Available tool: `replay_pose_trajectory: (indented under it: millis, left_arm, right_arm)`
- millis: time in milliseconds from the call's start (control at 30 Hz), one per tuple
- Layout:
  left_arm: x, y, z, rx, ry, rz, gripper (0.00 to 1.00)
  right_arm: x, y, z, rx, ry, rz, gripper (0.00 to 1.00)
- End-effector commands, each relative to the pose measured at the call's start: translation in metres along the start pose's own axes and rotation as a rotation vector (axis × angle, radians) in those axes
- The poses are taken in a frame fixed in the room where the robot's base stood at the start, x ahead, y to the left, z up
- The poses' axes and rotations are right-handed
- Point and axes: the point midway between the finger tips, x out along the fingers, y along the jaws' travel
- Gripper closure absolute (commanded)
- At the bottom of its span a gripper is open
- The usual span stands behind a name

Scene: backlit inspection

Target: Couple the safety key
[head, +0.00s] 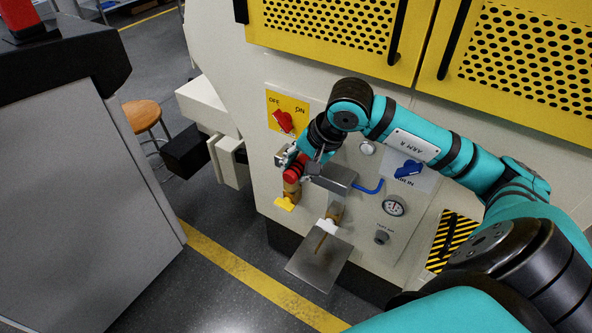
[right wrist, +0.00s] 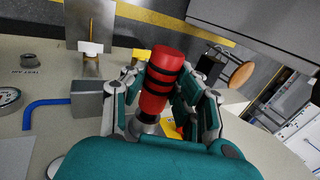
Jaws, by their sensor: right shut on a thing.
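The safety key, taken to be the red cylinder with black bands (right wrist: 160,80), is between the fingers of my right gripper (right wrist: 157,92), which is shut on it. In the head view the red key (head: 292,173) is partly covered by the gripper (head: 291,160). It is directly above a tan piece on a yellow bracket (head: 285,204); I cannot tell whether they touch. A grey metal box (head: 335,178) is just right of the gripper on the machine's panel. A yellow OFF/ON plate with a red switch (head: 283,121) is above. My left gripper is not in view.
A blue bent handle (head: 369,187) and a gauge (head: 394,207) are on the panel to the right. A metal plate (head: 318,262) juts out below, under a white bracket (head: 327,226). A stool (head: 141,115) and a grey cabinet (head: 85,190) stand left. Floor between is free.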

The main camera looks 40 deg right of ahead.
Motion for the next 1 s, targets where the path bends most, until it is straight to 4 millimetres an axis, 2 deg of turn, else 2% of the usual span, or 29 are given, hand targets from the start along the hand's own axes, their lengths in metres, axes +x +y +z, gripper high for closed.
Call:
replay_pose_trajectory:
  millis: [600,967,1000]
  left_arm:
    - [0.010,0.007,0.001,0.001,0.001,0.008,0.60]
    - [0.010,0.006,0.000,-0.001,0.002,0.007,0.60]
    - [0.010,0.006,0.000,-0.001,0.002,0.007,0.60]
  right_arm:
    - [0.001,0.000,-0.018,0.001,0.001,-0.001,1.00]
    - [-0.001,-0.001,-0.020,0.001,0.006,-0.002,1.00]
    - [-0.001,-0.001,-0.021,0.001,0.007,-0.002,0.69]
